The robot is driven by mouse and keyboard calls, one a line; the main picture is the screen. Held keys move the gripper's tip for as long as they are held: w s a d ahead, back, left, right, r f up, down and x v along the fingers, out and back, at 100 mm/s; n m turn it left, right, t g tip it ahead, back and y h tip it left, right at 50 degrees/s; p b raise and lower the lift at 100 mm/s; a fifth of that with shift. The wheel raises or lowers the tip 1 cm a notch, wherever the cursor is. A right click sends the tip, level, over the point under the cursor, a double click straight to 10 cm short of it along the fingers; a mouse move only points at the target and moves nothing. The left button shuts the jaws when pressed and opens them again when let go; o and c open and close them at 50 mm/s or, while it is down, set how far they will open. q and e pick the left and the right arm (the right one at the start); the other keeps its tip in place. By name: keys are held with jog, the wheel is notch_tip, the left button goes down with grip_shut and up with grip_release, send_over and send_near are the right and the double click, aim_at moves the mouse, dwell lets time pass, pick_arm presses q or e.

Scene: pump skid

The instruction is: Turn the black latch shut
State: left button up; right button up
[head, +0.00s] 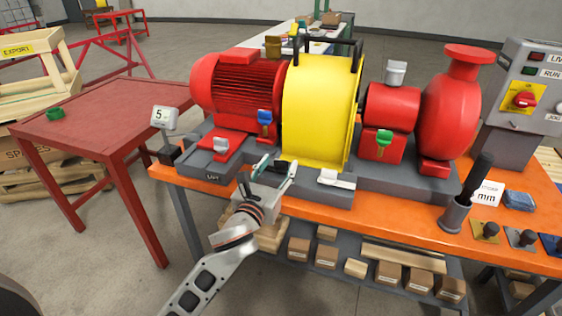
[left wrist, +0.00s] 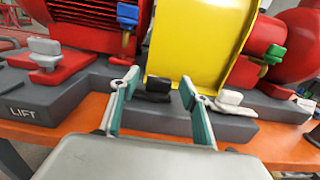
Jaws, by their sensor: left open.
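The black latch (head: 285,167) sits on the grey skid base at the foot of the yellow guard (head: 318,110). In the left wrist view the black latch (left wrist: 157,88) lies ahead, between the two fingertips as seen from the wrist. My left gripper (head: 278,167) is open and empty, with its fingers pointing at the latch; it also shows in the left wrist view (left wrist: 160,82). I cannot tell whether a finger touches the latch. In the head view the gripper partly hides the latch. My right gripper is not in view.
A white latch (head: 336,180) sits close on the right. The red motor (head: 243,80) and guard rise behind. A black-handled tool (head: 480,178) stands upright at the right.

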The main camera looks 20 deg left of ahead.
pick_arm(q)
jog(key=shift+w, duration=1.45)
